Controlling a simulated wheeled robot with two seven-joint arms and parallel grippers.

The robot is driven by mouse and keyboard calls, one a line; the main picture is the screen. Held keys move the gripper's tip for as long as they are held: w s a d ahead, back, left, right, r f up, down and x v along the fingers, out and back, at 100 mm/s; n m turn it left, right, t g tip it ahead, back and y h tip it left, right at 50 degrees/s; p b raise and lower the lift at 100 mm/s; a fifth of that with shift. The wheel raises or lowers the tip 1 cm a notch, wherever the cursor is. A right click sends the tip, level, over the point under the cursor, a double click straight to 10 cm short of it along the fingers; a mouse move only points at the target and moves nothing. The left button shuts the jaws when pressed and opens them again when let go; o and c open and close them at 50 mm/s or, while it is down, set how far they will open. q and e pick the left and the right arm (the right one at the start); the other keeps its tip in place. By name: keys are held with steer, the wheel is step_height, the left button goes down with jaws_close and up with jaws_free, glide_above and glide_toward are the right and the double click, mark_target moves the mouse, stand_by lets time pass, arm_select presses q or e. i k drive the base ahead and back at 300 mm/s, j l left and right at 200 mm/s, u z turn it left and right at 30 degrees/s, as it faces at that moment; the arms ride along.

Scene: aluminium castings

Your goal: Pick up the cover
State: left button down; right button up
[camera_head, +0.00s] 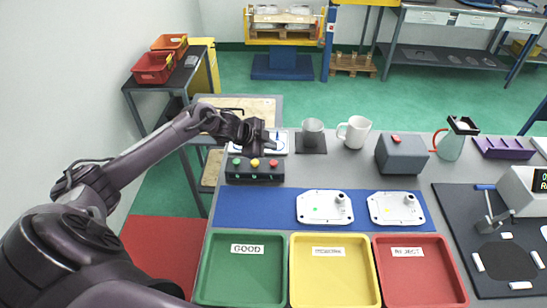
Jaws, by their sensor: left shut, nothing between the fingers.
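Two light-grey aluminium castings that look like covers lie flat on the blue mat (262,209). The left cover (325,207) has a small green mark and a round boss at its upper right. The right cover (396,208) is similar, also with a raised boss. I cannot tell which one is meant. My left gripper (262,142) is shut and empty. It is above and behind the button box, up and to the left of both covers, apart from them. My right gripper is not in view.
Green (203,270), yellow (333,298) and red (419,299) trays stand empty in front of the mat. Behind it are the button box (254,172), a metal cup (313,132), a white mug (355,131) and a grey box (402,156). A black mat (460,220) with a stand lies right.

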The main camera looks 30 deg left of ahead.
mark_target(334, 207)
steer(key=k, duration=1.5)
